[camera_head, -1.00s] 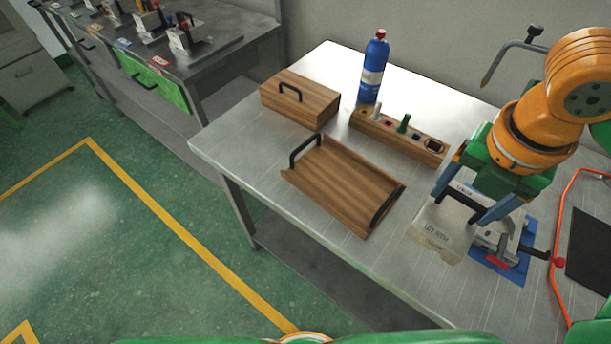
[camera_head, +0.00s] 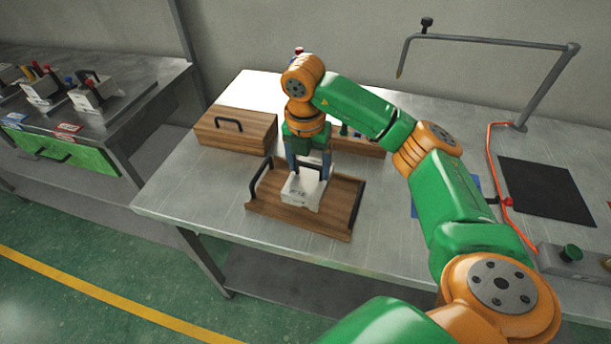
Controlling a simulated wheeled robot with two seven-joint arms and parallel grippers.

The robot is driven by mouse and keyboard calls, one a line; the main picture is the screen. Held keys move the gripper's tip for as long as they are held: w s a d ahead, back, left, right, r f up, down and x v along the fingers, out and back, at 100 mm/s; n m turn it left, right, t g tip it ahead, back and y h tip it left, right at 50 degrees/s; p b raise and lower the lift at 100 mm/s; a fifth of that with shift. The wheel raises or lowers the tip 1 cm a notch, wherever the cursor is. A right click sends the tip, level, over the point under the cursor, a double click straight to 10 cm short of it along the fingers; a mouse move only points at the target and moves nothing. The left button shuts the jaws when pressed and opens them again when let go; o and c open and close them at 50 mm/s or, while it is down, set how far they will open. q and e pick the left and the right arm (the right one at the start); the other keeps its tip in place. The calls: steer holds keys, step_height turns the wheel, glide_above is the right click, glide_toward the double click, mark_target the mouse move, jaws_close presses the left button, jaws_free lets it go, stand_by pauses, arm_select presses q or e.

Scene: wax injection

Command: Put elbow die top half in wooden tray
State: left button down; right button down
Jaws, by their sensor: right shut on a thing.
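The wooden tray (camera_head: 262,213) with two black handles lies on the metal table. The elbow die top half (camera_head: 303,193) is a white-grey block with lettering on its front. My right gripper (camera_head: 307,172) points down and is shut on this block from above. The block is over the middle of the tray, between the two handles. I cannot tell whether its underside touches the tray floor. My left gripper is not in view.
A lidded wooden box (camera_head: 236,133) stands to the left of the tray. A wooden holder (camera_head: 362,147) is partly hidden behind my right arm. A black mat (camera_head: 546,190) and an orange cable (camera_head: 491,160) lie at the right, below a bent metal arm (camera_head: 490,40).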

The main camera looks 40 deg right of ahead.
mark_target(307, 174)
steer(key=f+p, duration=0.1)
steer(key=f, duration=0.2)
steer(key=shift+w+d+p, duration=0.15)
steer(key=shift+w+p, duration=0.15)
steer(key=shift+p, duration=0.05)
steer(key=shift+f, duration=0.45)
steer(key=shift+w, duration=0.1)
steer(key=shift+f, duration=0.15)
